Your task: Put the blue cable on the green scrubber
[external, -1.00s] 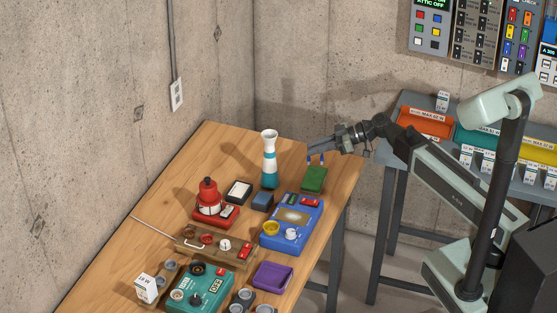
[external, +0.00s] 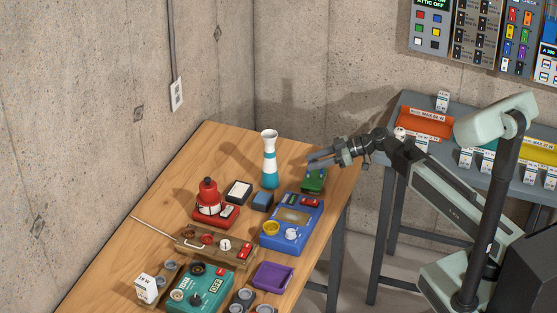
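The green scrubber (external: 314,182) is a green block near the far right edge of the wooden table, behind the blue box. My gripper (external: 315,162) reaches in from the right and is low over the scrubber, covering part of its top. The fingers are small and overlap in this view, so whether they are open or shut is unclear. The blue cable cannot be made out clearly now; my fingers and the scrubber's far side hide that spot.
A white and teal vase (external: 269,160) stands left of my gripper. A blue box (external: 282,243) with a yellow cup, a small dark blue block (external: 262,201) and a red lamp-like device (external: 208,199) stand nearby. Bare wood lies at the table's back left.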

